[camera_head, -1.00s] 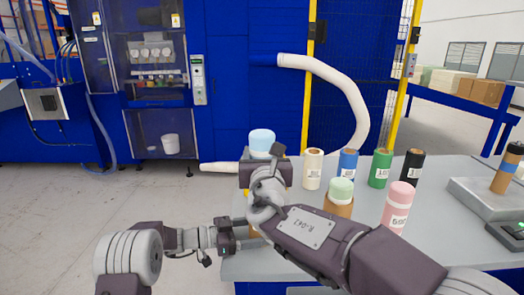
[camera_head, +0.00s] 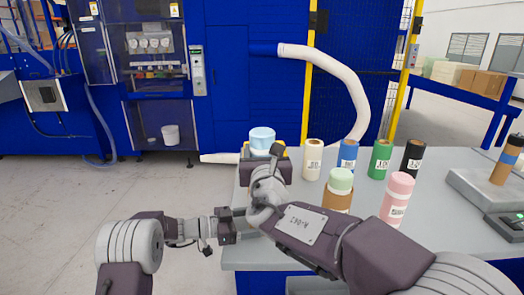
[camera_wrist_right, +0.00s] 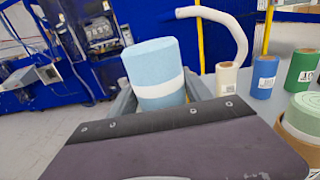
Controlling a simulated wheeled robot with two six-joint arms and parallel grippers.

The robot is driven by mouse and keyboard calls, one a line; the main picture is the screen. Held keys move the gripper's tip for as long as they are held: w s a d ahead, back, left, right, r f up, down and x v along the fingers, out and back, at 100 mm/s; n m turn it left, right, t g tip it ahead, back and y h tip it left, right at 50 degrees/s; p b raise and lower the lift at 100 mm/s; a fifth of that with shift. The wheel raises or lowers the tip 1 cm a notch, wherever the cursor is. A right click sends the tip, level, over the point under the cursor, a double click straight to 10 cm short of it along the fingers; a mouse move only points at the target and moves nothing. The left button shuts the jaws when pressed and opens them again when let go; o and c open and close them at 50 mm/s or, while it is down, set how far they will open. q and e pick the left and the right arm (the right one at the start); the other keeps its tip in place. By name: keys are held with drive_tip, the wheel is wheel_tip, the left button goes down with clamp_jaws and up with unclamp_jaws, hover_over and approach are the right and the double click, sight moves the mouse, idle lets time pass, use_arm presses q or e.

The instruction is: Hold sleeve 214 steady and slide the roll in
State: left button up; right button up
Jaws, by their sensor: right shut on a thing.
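The grey table (camera_head: 455,235) carries a cream roll (camera_head: 313,160), a blue roll (camera_head: 348,155), a green roll (camera_head: 381,158) and a black roll (camera_head: 412,158). Nearer stand a light green roll (camera_head: 340,181) in a brown sleeve (camera_head: 337,202) and a pink roll (camera_head: 397,199).

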drive_tip(key=shift+f, duration=0.15)
drive_tip(key=shift+f, duration=1.3)
drive_tip(key=shift+f, duration=0.2)
drive_tip(key=shift+f, duration=0.3)
drive_tip(key=shift+f, duration=0.15)
drive_tip(key=shift+f, duration=0.6)
drive_tip(key=shift+f, duration=0.15)
drive_tip(key=shift+f, duration=0.85)
drive_tip(key=shift+f, duration=0.8)
